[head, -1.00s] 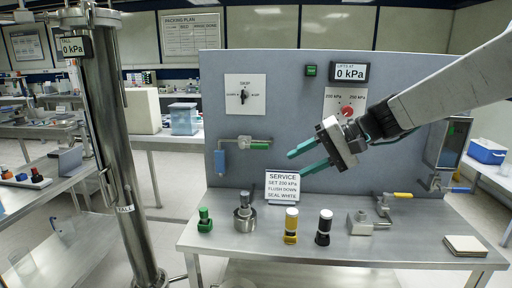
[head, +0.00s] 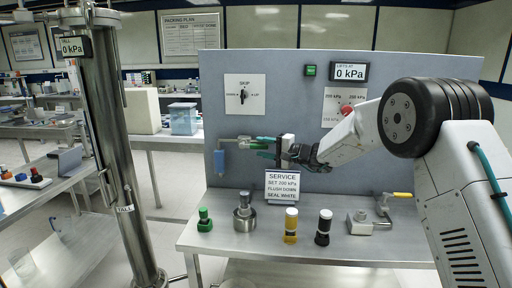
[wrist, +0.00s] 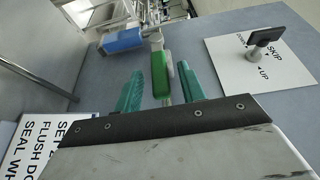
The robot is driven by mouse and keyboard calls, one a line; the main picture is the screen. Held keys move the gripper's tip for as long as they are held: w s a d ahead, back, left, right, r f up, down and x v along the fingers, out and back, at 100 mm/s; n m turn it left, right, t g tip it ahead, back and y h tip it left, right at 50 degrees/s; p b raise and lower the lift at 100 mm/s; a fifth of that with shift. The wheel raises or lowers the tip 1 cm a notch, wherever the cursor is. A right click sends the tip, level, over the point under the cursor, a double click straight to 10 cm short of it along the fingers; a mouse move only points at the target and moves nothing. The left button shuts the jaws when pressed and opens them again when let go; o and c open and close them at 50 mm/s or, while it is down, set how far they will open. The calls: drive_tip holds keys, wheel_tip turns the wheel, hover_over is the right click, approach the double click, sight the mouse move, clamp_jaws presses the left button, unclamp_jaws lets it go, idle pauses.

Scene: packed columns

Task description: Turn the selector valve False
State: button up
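The selector valve (head: 243,97) is a black knob on a white plate marked SKIP, DOWN and UP, on the grey panel. In the wrist view the selector knob (wrist: 264,38) is at the upper right, clear of my fingers. My gripper (head: 265,147) is below and right of the selector plate, in front of the panel. Its teal fingers (wrist: 160,88) are apart, one on each side of the green handle (wrist: 158,74) of a small pipe valve. I cannot tell whether either finger touches that handle.
A SERVICE sign (head: 282,186) stands below my gripper. Green (head: 205,220), yellow (head: 291,226) and black (head: 324,228) items stand on the bench. A steel column (head: 110,130) rises at left. The display (head: 349,72) reads 0 kPa.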

sight(257, 146)
drive_tip(key=shift+x, duration=1.6)
clamp_jaws()
drive_tip(key=shift+w+d+r, duration=0.1)
drive_tip(key=shift+d, duration=0.05)
